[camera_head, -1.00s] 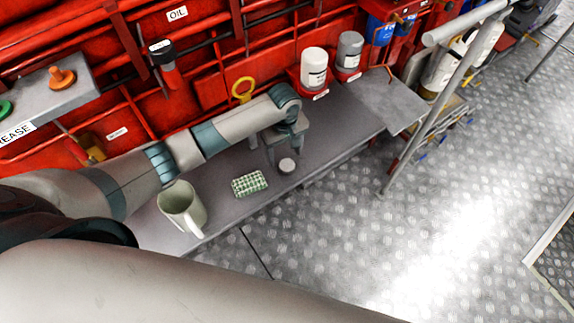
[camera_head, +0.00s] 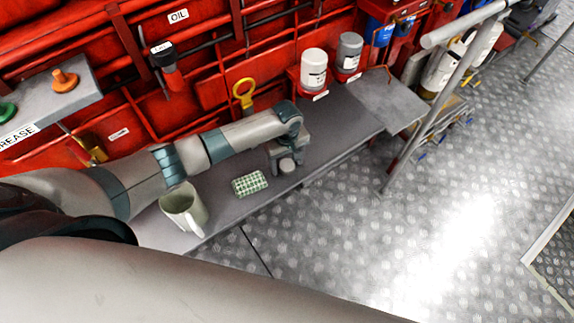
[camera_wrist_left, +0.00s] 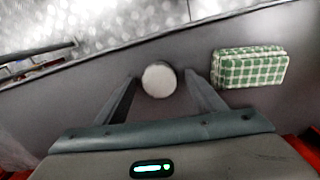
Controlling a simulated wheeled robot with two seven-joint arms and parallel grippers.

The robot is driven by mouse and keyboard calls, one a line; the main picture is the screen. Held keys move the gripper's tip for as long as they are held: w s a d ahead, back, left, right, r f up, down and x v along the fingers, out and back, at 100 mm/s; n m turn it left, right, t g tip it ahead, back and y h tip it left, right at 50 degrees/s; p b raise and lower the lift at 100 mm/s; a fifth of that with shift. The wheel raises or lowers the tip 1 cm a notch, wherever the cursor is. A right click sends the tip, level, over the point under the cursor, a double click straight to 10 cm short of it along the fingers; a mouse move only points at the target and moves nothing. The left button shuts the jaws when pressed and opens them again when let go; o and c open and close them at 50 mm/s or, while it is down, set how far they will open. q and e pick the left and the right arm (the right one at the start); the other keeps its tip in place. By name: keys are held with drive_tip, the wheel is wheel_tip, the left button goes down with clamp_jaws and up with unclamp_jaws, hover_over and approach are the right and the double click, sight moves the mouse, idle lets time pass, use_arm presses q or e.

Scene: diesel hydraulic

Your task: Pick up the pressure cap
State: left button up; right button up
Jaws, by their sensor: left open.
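The pressure cap (camera_head: 287,167) looks like a small round piece with a pale top, on the grey shelf (camera_head: 330,120). My left gripper (camera_head: 288,159) is open over the shelf, with its fingers pointing down at the cap. In the left wrist view the cap (camera_wrist_left: 159,79) shows between the tips of the two open fingers (camera_wrist_left: 159,84), one on each side. I cannot tell whether either finger touches it. My right gripper is not in view.
A green checkered block (camera_head: 250,184) lies left of the cap, and a pale mug (camera_head: 184,210) stands farther left. Two bottles (camera_head: 314,70) (camera_head: 349,52) stand at the red wall. A yellow ring handle (camera_head: 244,92) sticks out behind my arm. The shelf's front edge is close to the cap.

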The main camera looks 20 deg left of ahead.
sight(287, 165)
use_arm(q)
drive_tip(key=c, duration=1.2)
drive_tip(key=shift+r, duration=0.1)
drive_tip(key=shift+r, duration=0.45)
drive_tip(key=r, duration=0.3)
drive_tip(key=shift+s+d+r+b, duration=0.1)
drive_tip(key=shift+s+r+b, duration=0.1)
drive_tip(key=shift+b, duration=0.15)
drive_tip(key=s+d+r, duration=0.1)
drive_tip(key=s+r, duration=0.1)
drive_tip(key=s, duration=0.1)
drive_tip(key=s+d+r, duration=0.1)
drive_tip(key=s+r, duration=0.1)
drive_tip(key=s, duration=0.2)
drive_tip(key=s+d+r, duration=0.2)
drive_tip(key=s, duration=0.1)
drive_tip(key=shift+s+r+b, duration=0.25)
drive_tip(key=shift+r+b, duration=0.05)
drive_tip(key=s+a+r+m, duration=0.1)
drive_tip(key=a+r+m, duration=0.1)
drive_tip(key=r+m, duration=0.1)
drive_tip(key=s+a+r+m, duration=0.2)
drive_tip(key=a+m, duration=0.1)
drive_tip(key=s+a+r+m, duration=0.1)
drive_tip(key=a+r+m, duration=0.2)
drive_tip(key=shift+s+a+r, duration=0.1)
drive_tip(key=shift+s+r, duration=0.2)
drive_tip(key=shift+s, duration=0.05)
